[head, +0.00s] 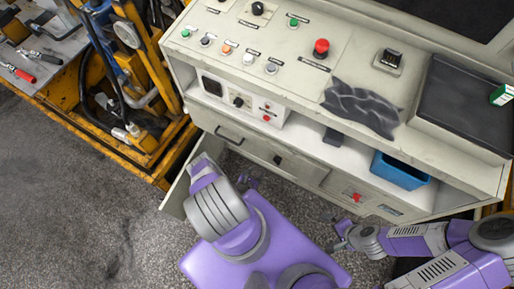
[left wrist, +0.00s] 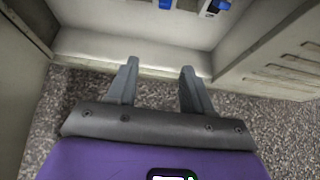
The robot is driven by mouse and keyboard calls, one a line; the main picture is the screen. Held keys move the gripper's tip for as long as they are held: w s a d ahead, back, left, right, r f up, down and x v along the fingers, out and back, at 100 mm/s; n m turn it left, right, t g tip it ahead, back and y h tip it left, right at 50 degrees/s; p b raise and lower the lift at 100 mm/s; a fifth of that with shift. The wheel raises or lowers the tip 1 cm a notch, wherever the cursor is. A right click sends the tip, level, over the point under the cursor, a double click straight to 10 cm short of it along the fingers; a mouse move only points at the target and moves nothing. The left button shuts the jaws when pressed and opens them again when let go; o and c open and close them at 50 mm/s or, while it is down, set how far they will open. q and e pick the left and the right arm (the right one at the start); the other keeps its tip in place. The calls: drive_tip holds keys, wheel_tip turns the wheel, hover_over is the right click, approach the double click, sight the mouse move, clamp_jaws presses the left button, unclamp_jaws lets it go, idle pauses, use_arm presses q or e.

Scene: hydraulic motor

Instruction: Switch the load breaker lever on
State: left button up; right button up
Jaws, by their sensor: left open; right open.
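I cannot tell for sure which part is the load breaker lever. A red rotary switch (head: 356,197) sits on the lower front of the grey console. Blue parts (left wrist: 219,7) show at the top edge of the left wrist view, inside an open cabinet compartment. My left gripper (head: 250,183) is at the console's lower opening, partly hidden by my own arm. In the left wrist view its two fingers (left wrist: 157,88) are apart and empty, in front of the compartment's bottom edge. My right gripper (head: 337,231) is open and empty, below the red switch.
An open cabinet door (head: 177,194) stands left of my left arm. The console (head: 240,45) carries buttons and a red emergency knob (head: 321,48).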

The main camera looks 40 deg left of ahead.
use_arm(q)
drive_tip(key=w+a+f+b, duration=0.1)
drive_tip(key=w+b, duration=0.3)
drive_tip(key=w, duration=0.4)
drive_tip(key=w+a+f+t+b, duration=0.1)
drive_tip(key=w+a+f+b, duration=0.1)
drive_tip(key=w, duration=0.5)
drive_tip(key=shift+w+a+b, duration=0.4)
drive_tip(key=shift+a+b, duration=0.05)
drive_tip(key=shift+b, duration=0.6)
drive_tip(key=c, duration=0.9)
drive_tip(key=shift+r+p, duration=0.5)
drive_tip(key=shift+p, duration=0.6)
clamp_jaws()
drive_tip(key=shift+f+g+p, duration=0.15)
drive_tip(key=shift+g+p, duration=0.25)
drive_tip(key=shift+g, duration=0.1)
